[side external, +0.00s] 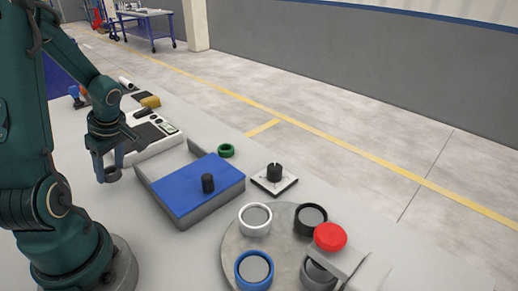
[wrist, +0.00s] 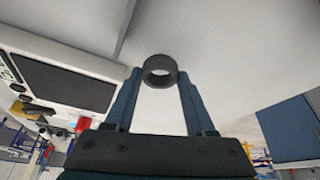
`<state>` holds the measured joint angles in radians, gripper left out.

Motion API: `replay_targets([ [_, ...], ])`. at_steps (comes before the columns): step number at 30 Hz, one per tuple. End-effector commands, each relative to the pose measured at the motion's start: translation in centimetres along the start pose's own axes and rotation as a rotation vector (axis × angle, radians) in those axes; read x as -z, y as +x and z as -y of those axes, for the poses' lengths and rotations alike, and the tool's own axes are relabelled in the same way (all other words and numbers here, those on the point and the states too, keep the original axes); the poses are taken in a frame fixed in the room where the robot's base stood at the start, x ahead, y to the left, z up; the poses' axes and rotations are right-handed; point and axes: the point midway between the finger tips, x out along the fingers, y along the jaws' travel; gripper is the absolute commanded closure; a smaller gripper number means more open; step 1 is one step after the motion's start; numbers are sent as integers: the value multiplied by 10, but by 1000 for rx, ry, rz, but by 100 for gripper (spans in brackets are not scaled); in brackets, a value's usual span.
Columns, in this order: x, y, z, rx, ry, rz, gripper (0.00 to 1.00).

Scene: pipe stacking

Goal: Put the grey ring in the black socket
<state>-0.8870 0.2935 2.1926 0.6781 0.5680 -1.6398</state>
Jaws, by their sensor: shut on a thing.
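The grey ring (wrist: 160,62) is pinched between the two fingertips of my gripper (wrist: 160,76) in the wrist view, with its opening showing. In the side external view my gripper (side external: 109,166) hangs at the left with the dark grey ring (side external: 113,174) at its tips. The gap between ring and table is hard to judge. The black socket (side external: 311,210) is a black-rimmed round cup with a grey inside. It is on the round grey plate (side external: 236,243) at the lower right, far from my gripper. No ring shows in it.
White (side external: 256,231), blue (side external: 253,286) and grey (side external: 311,280) sockets share the plate, near a red round piece (side external: 330,236) and a grey block. A blue-topped box (side external: 180,192) with a black peg, a green ring (side external: 226,150) and a black post (side external: 274,171) stand between.

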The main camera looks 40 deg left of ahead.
Motion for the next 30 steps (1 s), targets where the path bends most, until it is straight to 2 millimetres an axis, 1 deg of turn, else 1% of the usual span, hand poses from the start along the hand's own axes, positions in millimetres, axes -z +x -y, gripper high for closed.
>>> replay_targets([
  [3,-6,14,0,5,5,0,97],
  [7,-10,23,0,1,3,1,97],
  [20,-12,28,0,0,2,0,97],
  [21,-11,27,0,-1,1,-1,33],
  [30,-11,27,0,-1,0,-1,33],
])
